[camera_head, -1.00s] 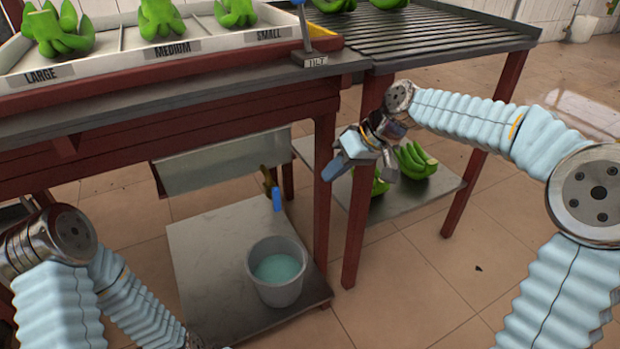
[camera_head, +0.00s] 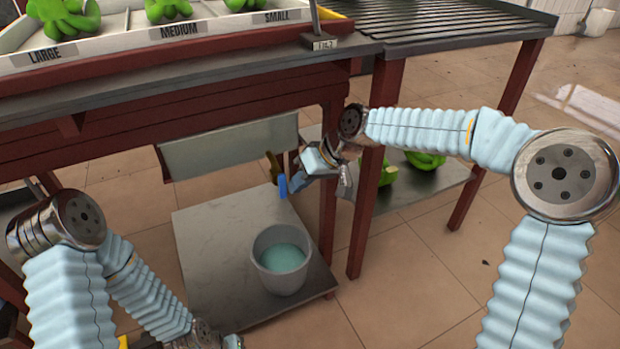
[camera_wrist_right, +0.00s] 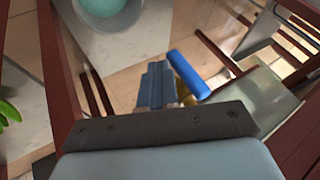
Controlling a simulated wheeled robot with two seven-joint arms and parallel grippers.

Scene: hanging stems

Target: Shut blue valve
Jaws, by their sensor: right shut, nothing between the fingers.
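The blue valve (camera_head: 283,186) shows as a short blue handle hanging down beside a brass body under the wooden bench. In the right wrist view the blue handle (camera_wrist_right: 189,74) lies just right of the finger tips, with a bit of brass behind it. My right gripper (camera_head: 295,183) is shut and empty, its tips right beside the handle at its right side; I cannot tell whether they touch it. Its shut fingers (camera_wrist_right: 156,84) also show in the wrist view. My left arm's wrist is at the bottom edge; its fingers are cut off.
A grey bucket (camera_head: 282,275) with greenish liquid stands on a low metal shelf (camera_head: 215,240) below the valve. Red bench legs (camera_head: 368,215) stand close to my right forearm. A metal trough (camera_head: 230,148) hangs behind the valve. Sorting trays (camera_head: 120,45) with green bananas are above.

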